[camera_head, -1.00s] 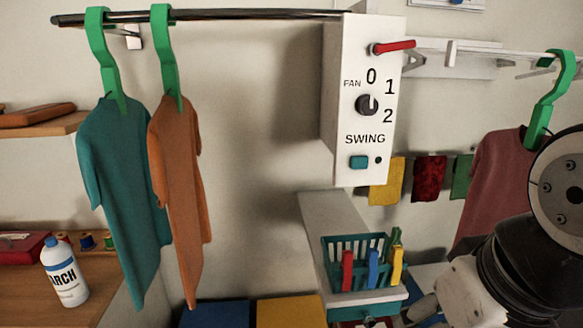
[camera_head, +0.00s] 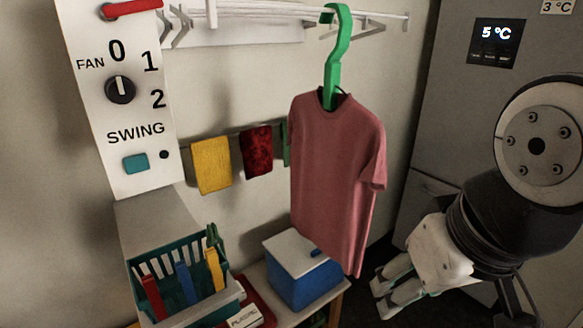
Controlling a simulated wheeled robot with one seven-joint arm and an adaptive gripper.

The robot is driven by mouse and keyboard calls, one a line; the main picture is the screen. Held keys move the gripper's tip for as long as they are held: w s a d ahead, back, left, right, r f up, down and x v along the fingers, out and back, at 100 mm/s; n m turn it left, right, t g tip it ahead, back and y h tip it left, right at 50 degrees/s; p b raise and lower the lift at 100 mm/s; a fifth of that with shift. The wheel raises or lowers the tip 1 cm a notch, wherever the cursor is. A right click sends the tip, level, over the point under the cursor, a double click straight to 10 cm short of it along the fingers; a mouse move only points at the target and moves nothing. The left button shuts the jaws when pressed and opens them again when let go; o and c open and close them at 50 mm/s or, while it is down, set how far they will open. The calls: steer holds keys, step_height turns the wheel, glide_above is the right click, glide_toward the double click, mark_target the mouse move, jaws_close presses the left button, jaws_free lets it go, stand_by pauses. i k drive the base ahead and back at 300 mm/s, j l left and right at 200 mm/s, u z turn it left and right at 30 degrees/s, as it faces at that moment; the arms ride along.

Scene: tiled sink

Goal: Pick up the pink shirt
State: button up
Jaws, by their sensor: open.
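The pink shirt (camera_head: 335,175) hangs on a green hanger (camera_head: 337,55) in the middle of the head view. The hanger's hook is at the end of a white wall rail. My gripper (camera_head: 388,302) is at the lower right, below and to the right of the shirt, apart from it. Its fingers point down and left, open, with nothing seen between them. The dark upper arm link covers part of the right side.
A fan control panel (camera_head: 125,100) stands at the left. Below it is a teal basket (camera_head: 150,260) with coloured pegs. A blue box with a white lid (camera_head: 303,270) sits under the shirt. Small cloths (camera_head: 211,165) hang behind. A grey cabinet (camera_head: 465,130) stands at the right.

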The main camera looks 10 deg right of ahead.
mark_target(338, 149)
steer(key=l+u, duration=0.45)
steer(key=l, duration=0.45)
steer(key=l+u, duration=0.45)
steer(key=l, duration=0.45)
steer(key=k, duration=0.05)
